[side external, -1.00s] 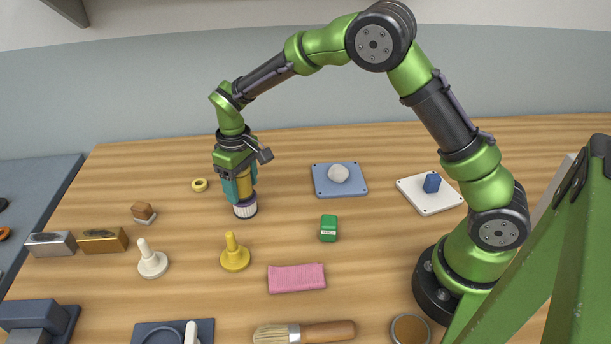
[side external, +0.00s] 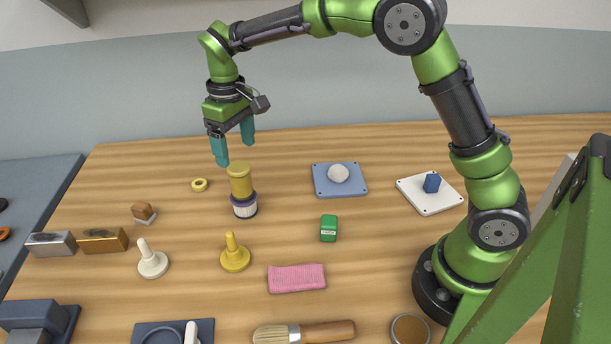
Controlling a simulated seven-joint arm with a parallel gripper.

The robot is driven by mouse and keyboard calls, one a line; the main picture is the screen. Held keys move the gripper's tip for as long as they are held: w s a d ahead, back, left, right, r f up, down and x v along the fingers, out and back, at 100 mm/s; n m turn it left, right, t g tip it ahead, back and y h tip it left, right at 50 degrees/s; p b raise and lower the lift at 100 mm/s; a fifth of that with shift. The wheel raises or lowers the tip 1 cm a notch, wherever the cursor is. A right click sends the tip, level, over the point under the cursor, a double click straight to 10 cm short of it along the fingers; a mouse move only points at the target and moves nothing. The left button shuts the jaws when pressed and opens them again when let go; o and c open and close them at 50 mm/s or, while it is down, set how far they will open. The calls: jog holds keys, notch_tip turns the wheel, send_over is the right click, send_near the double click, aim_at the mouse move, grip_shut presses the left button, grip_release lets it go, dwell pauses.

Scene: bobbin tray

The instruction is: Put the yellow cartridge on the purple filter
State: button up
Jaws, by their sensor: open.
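The yellow cartridge (side external: 240,181) stands upright on top of the purple filter (side external: 244,207), whose purple rim shows just under it and whose lower part is white and ribbed. The filter stands on the wooden table. My gripper (side external: 235,155), with two teal fingers, is open and empty. It is above and behind the cartridge in the picture, apart from it.
A small yellow ring (side external: 199,185) lies to the left. A yellow pawn-shaped piece (side external: 235,256) and a white one (side external: 151,262) stand in front. A green box (side external: 328,229) and a blue plate with a white ball (side external: 322,187) are to the right. The table between them is clear.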

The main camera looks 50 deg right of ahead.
jog(key=shift+r, duration=0.9)
jog(key=s+d+r+m+t+y, duration=0.1)
jog(key=s+d+r+m+t, duration=0.2)
jog(key=s, duration=0.5)
jog(key=s+d+r+m+t+y, duration=0.1)
jog(key=s+d+r+t, duration=0.1)
jog(key=s+r, duration=0.55)
jog(key=s+f+m+t, duration=0.1)
jog(key=s+f, duration=0.3)
jog(key=s, duration=0.4)
jog(key=shift+s+d+f+m+t, duration=0.15)
jog(key=shift+d+m+t, duration=0.3)
jog(key=shift+t, duration=0.15)
